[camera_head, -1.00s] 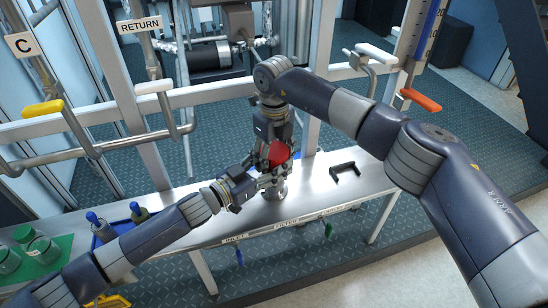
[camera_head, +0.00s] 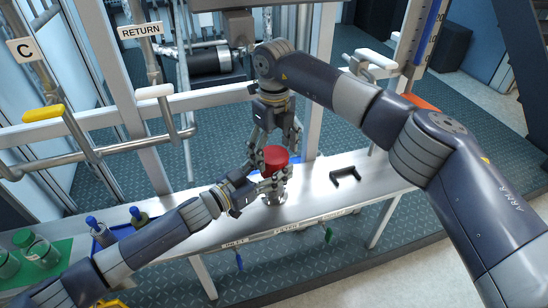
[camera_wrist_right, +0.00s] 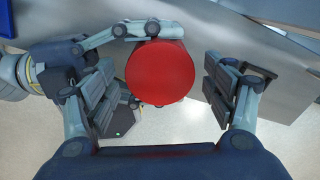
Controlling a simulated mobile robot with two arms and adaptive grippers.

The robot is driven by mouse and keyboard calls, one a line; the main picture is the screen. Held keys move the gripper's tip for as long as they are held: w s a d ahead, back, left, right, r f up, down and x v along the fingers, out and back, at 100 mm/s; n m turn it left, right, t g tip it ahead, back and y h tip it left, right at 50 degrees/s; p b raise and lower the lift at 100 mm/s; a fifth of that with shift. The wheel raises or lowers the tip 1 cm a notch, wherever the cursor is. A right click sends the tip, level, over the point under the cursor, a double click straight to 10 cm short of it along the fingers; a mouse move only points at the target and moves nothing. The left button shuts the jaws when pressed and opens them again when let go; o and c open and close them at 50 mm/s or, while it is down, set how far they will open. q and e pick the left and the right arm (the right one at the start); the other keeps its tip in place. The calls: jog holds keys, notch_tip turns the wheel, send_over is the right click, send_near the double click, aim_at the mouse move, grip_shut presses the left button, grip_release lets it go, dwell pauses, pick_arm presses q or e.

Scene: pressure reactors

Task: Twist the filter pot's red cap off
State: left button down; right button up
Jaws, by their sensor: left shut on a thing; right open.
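The red cap (camera_head: 276,156) sits on top of the filter pot (camera_head: 275,199), which stands upright on the steel bench. My left gripper (camera_head: 273,182) is shut on the pot just below the cap, and its fingers hide much of the pot body. My right gripper (camera_head: 276,150) points down over the cap, its fingers spread on either side. In the right wrist view the cap (camera_wrist_right: 160,72) lies between the open fingers of my right gripper (camera_wrist_right: 162,92), with a gap on both sides. I cannot tell whether the cap is loose.
A black bracket-shaped handle (camera_head: 345,174) lies on the bench (camera_head: 318,168) to the right. A blue bin (camera_head: 104,236) with bottles and a green mat (camera_head: 72,247) with green-capped jars are at the left. Pipes and frame posts stand behind the bench.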

pick_arm(q)
jog(key=c, duration=0.5)
grip_release()
